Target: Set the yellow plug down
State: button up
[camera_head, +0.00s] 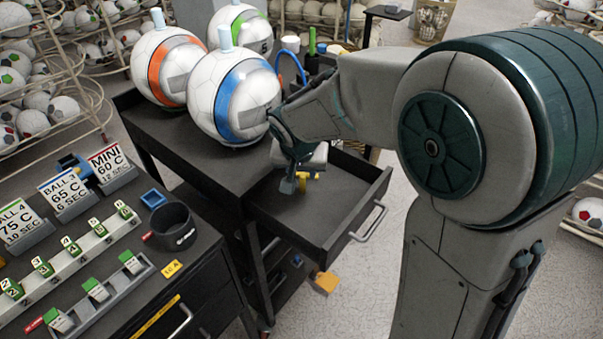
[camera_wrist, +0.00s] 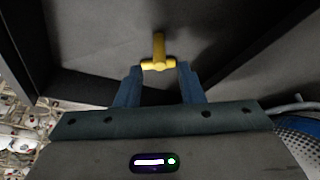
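The yellow plug (camera_wrist: 158,52) is T-shaped, with its crossbar between the two fingertips of my gripper (camera_wrist: 160,70) and its stem pointing away. The fingers appear to meet the ends of the crossbar. In the head view my gripper (camera_head: 293,184) reaches down into the open drawer (camera_head: 335,208) of the black cart, and part of the plug (camera_head: 315,176) shows beside the fingers. The plug is low over the drawer floor or at it; I cannot tell whether it touches. The drawer floor around it looks bare.
Several balls with coloured bands, one blue-banded (camera_head: 238,100), stand on the cart top (camera_head: 212,165) beside my forearm. The drawer's walls surround my gripper, and its handle (camera_head: 372,222) faces front right. A workbench with a black cup (camera_head: 173,226) stands at the left.

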jog(key=v, duration=1)
jog(key=s+d+f, duration=0.2)
jog(key=s+d, duration=0.5)
jog(key=s+d+f+n+g, duration=0.1)
jog(key=s+d+f, duration=0.1)
jog(key=s+d, duration=0.6)
jog(key=shift+s+d+f+n+y, duration=0.15)
jog(key=shift+s+f+n+y, duration=0.15)
jog(key=shift+s, duration=0.05)
